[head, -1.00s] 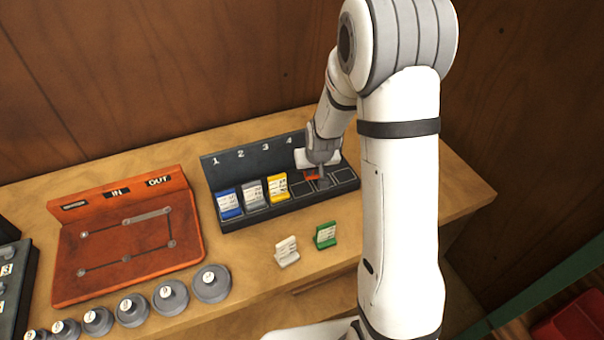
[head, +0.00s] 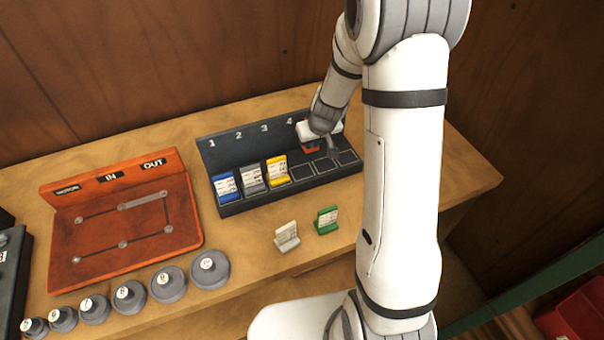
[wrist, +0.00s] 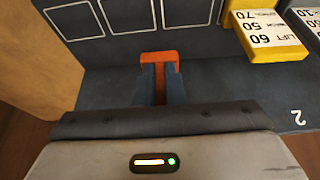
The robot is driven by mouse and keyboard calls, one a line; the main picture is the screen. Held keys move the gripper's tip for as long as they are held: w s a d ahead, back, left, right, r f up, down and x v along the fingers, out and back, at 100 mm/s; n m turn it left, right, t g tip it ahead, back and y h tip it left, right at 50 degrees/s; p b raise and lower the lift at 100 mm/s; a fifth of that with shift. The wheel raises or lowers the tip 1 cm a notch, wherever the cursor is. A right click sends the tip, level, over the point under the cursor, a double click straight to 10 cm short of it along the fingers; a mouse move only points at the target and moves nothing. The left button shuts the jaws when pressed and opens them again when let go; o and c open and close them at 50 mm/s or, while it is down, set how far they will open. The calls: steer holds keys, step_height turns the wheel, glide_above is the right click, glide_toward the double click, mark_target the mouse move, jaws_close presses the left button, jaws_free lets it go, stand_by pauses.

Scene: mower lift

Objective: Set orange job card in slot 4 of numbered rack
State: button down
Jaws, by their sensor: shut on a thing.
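The orange job card (wrist: 160,57) is between the two dark fingers of my gripper (wrist: 161,84), which is shut on it. In the head view the card (head: 311,150) shows as a small orange patch under my gripper (head: 313,146), mostly hidden by it. It is over the back part of the dark numbered rack (head: 225,207), right of the numeral 4. Slot 4 (head: 303,173) is an empty outlined square just right of the yellow card. In the wrist view slot 4 (wrist: 190,12) is ahead and slightly right of the held card. The card appears clear of the slot outlines.
Blue (head: 226,187), grey (head: 252,179) and yellow (head: 277,168) cards stand in the first three slots. Slots right of slot 4 look empty. An orange board (head: 125,220) and several grey knobs are left.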

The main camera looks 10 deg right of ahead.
steer(key=shift+d+f+n+y+b, duration=0.15)
steer(key=shift+d+n+y+b, duration=0.1)
steer(key=shift+n+b, duration=0.3)
steer(key=shift+d+f+n+y+b, duration=0.15)
steer(key=shift+n+y+b, duration=0.15)
steer(key=shift+n, duration=0.35)
steer(key=n+b, duration=0.1)
steer(key=n+g+y+b, duration=0.1)
steer(key=n, duration=0.1)
steer(key=n+b, duration=0.1)
steer(key=shift+r+n+y, duration=0.25)
steer(key=shift+r+n, duration=0.05)
steer(key=shift+n, duration=0.1)
step_height(320, 180, up, 5)
steer(key=s+a+n+g+y+b, duration=0.15)
steer(key=n+g+b, duration=0.3)
steer(key=n, duration=0.65)
steer(key=shift+h, duration=0.35)
step_height(320, 180, down, 9)
steer(key=shift+s+p, duration=0.15)
steer(key=shift+p, duration=0.55)
steer(key=shift+f, duration=0.4)
steer(key=shift+f, duration=0.15)
steer(key=c, duration=1.5)
jaws_free()
